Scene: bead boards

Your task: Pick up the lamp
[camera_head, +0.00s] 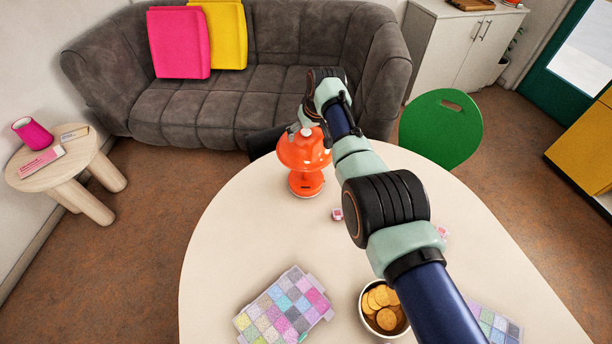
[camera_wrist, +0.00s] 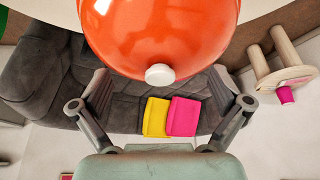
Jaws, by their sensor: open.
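The orange lamp (camera_head: 304,160), with a domed shade and a round base, stands upright on the table (camera_head: 225,228). My gripper (camera_head: 306,134) is at the top of the lamp's shade, and my arm partly covers the lamp's right side. In the wrist view the shade (camera_wrist: 155,32) fills the upper middle, with a white knob (camera_wrist: 160,74) on it. The fingers of my gripper (camera_wrist: 161,82) are spread wide on either side below the shade. They look empty, and I cannot tell whether they touch the lamp.
A bead box (camera_head: 285,308) and a bowl of round snacks (camera_head: 384,309) stand at the near edge. A second bead box (camera_head: 492,322) is partly behind my arm. A green chair (camera_head: 440,130) and a grey sofa (camera_head: 225,100) are beyond. The table's left part is clear.

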